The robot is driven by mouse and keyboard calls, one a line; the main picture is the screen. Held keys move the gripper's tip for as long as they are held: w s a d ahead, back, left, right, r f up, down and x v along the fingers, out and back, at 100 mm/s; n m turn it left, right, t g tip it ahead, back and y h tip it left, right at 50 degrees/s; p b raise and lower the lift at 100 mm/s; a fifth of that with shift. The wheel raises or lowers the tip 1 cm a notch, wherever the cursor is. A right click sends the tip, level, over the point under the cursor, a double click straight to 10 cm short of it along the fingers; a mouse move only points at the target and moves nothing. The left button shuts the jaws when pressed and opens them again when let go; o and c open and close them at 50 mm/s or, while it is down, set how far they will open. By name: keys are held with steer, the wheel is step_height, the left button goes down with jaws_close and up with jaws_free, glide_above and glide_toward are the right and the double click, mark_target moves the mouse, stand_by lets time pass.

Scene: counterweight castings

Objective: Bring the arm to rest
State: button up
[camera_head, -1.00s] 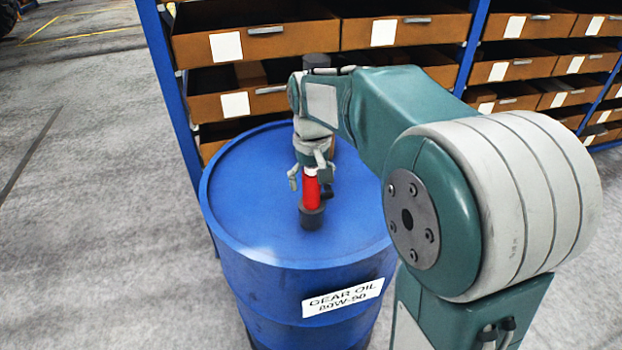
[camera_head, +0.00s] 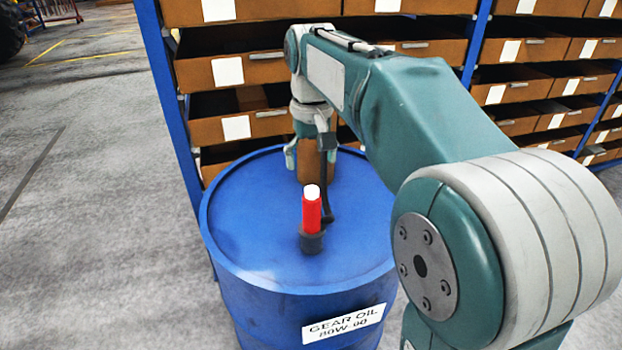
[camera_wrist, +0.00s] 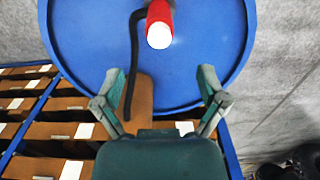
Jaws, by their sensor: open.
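A red cylinder with a white top (camera_head: 311,208) stands upright in a dark round base (camera_head: 311,242) on the lid of a blue drum (camera_head: 245,215). In the wrist view the red cylinder (camera_wrist: 159,25) is beyond my fingertips, near the top edge. My gripper (camera_head: 308,150) hangs above the far part of the drum, behind the cylinder and apart from it. In the wrist view my gripper (camera_wrist: 162,76) has its two fingers spread wide with nothing held between them. My arm is bent, reaching over the drum from the right.
A brown upright piece (camera_head: 314,168) and a dark hose (camera_head: 328,190) are at the drum's far side, close to my gripper. A blue-framed rack (camera_head: 168,110) with brown bins (camera_head: 245,70) stands just behind. The floor (camera_head: 80,230) at left is clear.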

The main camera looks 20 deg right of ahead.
steer(key=shift+r, duration=0.4)
